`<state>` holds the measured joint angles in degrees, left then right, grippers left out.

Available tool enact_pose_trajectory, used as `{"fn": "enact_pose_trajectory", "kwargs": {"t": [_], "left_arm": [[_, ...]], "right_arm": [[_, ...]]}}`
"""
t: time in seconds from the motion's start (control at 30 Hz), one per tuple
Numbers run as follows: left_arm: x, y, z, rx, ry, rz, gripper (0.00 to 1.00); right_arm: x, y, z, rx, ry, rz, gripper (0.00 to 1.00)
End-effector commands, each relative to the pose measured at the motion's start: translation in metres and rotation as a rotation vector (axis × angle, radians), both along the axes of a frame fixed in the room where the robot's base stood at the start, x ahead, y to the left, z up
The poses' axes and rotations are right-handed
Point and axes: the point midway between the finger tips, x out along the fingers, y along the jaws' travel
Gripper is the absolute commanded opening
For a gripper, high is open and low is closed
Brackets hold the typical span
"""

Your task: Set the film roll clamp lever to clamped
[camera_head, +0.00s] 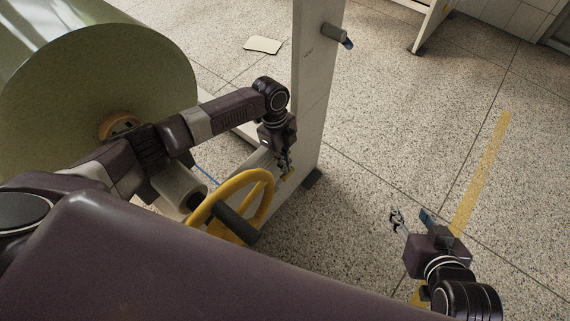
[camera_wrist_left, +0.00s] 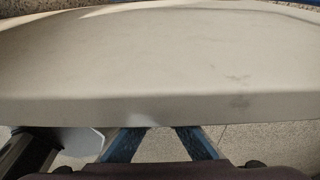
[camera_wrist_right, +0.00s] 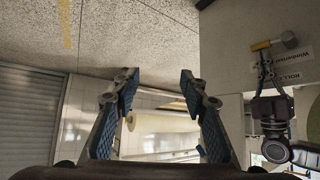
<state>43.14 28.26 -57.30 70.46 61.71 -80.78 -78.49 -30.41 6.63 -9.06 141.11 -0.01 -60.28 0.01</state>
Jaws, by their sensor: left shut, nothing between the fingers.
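The clamp lever has a yellow grip (camera_head: 289,175) and sits low on the pale machine frame. In the right wrist view the lever's yellow grip (camera_wrist_right: 262,45) shows with a grey hub at one end. My left gripper (camera_head: 284,167) is shut and empty, its fingertips close to the lever grip; I cannot tell whether they touch. In the left wrist view a pale panel (camera_wrist_left: 160,65) fills most of the picture and hides the fingertips and lever. My right gripper (camera_head: 408,219) is open and empty over the floor, away from the lever. The large greenish film roll (camera_head: 100,80) is at left.
A yellow handwheel (camera_head: 262,200) stands just in front of the lever. A pale upright post (camera_head: 316,90) of the frame rises beside my left gripper, with a grey peg (camera_head: 335,34) on it. A labelled plate (camera_wrist_right: 296,65) is near the lever.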

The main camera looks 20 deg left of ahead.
Motion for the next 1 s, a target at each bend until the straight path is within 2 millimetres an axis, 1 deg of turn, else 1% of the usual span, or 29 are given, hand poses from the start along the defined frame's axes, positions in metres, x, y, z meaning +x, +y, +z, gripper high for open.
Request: {"fn": "enact_pose_trajectory", "kwargs": {"t": [0.27,0.5,0.67,0.77,0.87,1.0], "left_arm": [[0.004,-0.002,-0.009,-0.002,0.001,0.001,0.00],[0.004,-0.002,-0.009,-0.001,0.000,0.000,0.00],[0.004,-0.002,-0.007,-0.001,0.000,0.000,0.00],[0.003,-0.003,-0.004,-0.001,0.000,0.000,0.00],[0.002,-0.004,0.000,-0.001,-0.001,0.000,0.00],[0.001,-0.006,0.006,-0.001,0.000,0.001,0.00]], "right_arm": [[-0.004,-0.001,-0.004,-0.006,0.025,-0.001,0.40],[-0.005,-0.002,-0.004,-0.006,0.027,-0.003,0.40],[-0.011,-0.004,-0.008,-0.012,0.057,-0.004,0.40],[-0.023,-0.008,-0.015,-0.025,0.114,-0.008,0.40],[-0.041,-0.014,-0.025,-0.044,0.203,-0.015,0.40],[-0.074,-0.025,-0.039,-0.075,0.348,-0.027,0.40]]}}
